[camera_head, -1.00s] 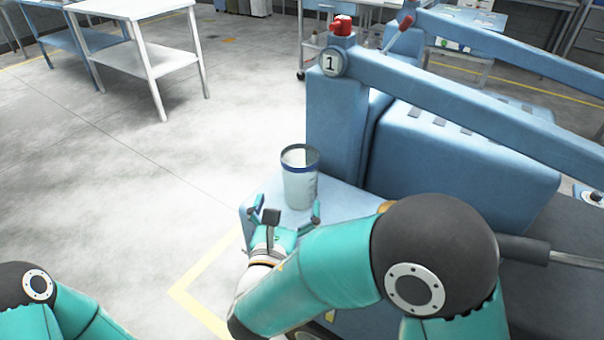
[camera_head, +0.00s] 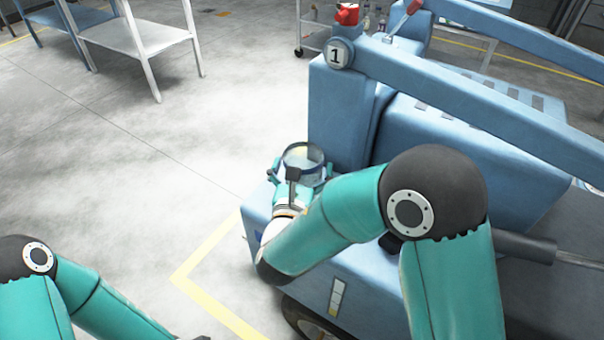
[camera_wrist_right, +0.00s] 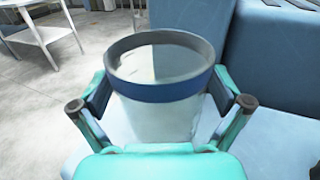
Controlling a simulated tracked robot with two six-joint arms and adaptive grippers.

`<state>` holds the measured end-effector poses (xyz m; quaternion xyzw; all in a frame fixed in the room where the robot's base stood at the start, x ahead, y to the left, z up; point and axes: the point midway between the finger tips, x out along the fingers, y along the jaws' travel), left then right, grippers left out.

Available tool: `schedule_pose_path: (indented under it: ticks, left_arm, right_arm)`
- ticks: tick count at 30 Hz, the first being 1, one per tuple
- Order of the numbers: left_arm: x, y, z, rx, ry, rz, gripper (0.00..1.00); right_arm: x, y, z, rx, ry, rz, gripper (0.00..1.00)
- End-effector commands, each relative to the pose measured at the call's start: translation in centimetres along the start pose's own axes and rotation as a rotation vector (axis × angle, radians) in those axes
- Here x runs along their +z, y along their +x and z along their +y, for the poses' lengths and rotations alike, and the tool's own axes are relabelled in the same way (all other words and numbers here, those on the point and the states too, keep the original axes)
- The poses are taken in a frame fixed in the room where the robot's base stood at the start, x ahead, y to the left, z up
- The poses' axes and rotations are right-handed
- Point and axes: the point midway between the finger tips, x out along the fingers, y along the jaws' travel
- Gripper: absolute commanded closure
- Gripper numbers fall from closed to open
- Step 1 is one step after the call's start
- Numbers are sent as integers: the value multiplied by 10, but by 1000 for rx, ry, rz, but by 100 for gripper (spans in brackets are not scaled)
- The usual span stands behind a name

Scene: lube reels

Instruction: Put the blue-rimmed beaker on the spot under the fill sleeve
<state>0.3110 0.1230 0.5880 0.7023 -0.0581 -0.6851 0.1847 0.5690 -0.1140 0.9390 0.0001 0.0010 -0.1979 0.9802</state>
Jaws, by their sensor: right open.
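The blue-rimmed beaker (camera_head: 303,156) stands upright on the front ledge of the blue machine marked 1. In the right wrist view the beaker (camera_wrist_right: 160,110) is clear with a dark blue band below its rim, and it fills the space between the fingers. My right gripper (camera_head: 302,174) is open around the beaker, one finger on each side. In the wrist view the right gripper (camera_wrist_right: 162,100) has its fingertips close to the beaker's sides. In the head view my arm and gripper hide the beaker's lower part. I cannot identify the fill sleeve.
The blue machine (camera_head: 335,115) rises right behind the beaker, with long blue beams (camera_head: 480,100) running to the right. A red knob (camera_head: 347,13) tops its post. A white table (camera_head: 140,38) stands far left. The floor (camera_head: 120,150) at left is clear, with yellow lines.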

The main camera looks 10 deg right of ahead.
Motion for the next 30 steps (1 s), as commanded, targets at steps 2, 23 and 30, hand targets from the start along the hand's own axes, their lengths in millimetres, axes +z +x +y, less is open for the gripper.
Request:
schedule_pose_path:
  ticks: [2,23,30]
  left_arm:
    - [0,0,0,0,0,-1,42]
    - [0,0,0,0,0,-1,42]
    - [0,-1,0,0,0,-1,42]
  right_arm:
    - [0,0,0,0,0,0,0]
    - [1,0,0,0,1,-1,64]
    - [16,0,1,2,3,-3,64]
